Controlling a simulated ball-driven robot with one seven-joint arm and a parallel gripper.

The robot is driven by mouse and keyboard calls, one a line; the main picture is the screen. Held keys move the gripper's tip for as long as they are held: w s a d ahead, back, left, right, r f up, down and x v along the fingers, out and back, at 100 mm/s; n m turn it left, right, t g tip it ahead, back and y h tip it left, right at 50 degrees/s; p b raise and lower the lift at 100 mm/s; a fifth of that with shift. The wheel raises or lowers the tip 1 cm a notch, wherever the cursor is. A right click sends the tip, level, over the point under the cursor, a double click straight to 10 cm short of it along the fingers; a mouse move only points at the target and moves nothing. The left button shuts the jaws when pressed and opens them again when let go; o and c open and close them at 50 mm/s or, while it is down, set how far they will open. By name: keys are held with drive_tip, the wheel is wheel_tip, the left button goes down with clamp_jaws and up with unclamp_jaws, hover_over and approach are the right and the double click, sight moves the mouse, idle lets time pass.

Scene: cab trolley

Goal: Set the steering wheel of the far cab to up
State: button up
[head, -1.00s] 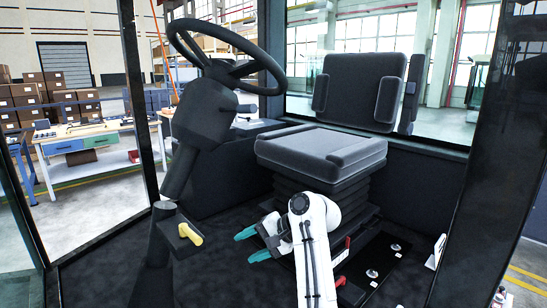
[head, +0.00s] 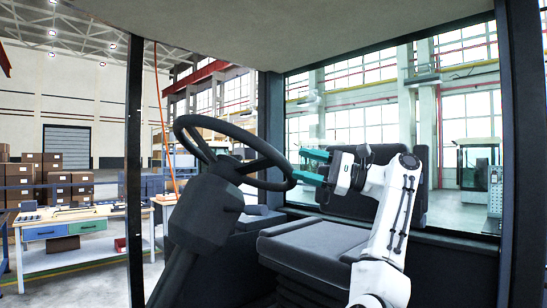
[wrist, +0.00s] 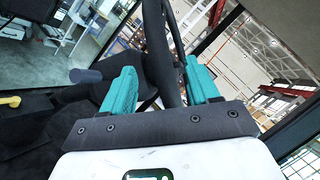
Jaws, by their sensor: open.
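The black steering wheel (head: 232,131) of the cab sits tilted on its dark column (head: 207,208) at left centre in the head view. My gripper (head: 310,167) is at the right side of the wheel, its teal fingers open and pointing left at the rim. In the wrist view a dark stretch of the wheel (wrist: 155,40) passes between the fingers of my gripper (wrist: 160,72). The gap between the fingers and rim is hard to judge, and I see no grip on it.
The grey seat (head: 318,245) and its backrest (head: 350,200) stand below and behind my arm. A dark cab pillar (head: 134,170) is left of the wheel. The cab roof (head: 330,25) is overhead. A yellow-handled lever (wrist: 10,101) shows at the left of the wrist view.

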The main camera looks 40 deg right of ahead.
sight(271, 161)
drive_tip(key=p+x, duration=0.3)
drive_tip(key=x, duration=0.6)
drive_tip(key=shift+w+a, duration=0.15)
drive_tip(key=shift+w, duration=0.05)
drive_tip(key=shift+c, duration=0.4)
drive_tip(key=shift+f, duration=0.1)
clamp_jaws()
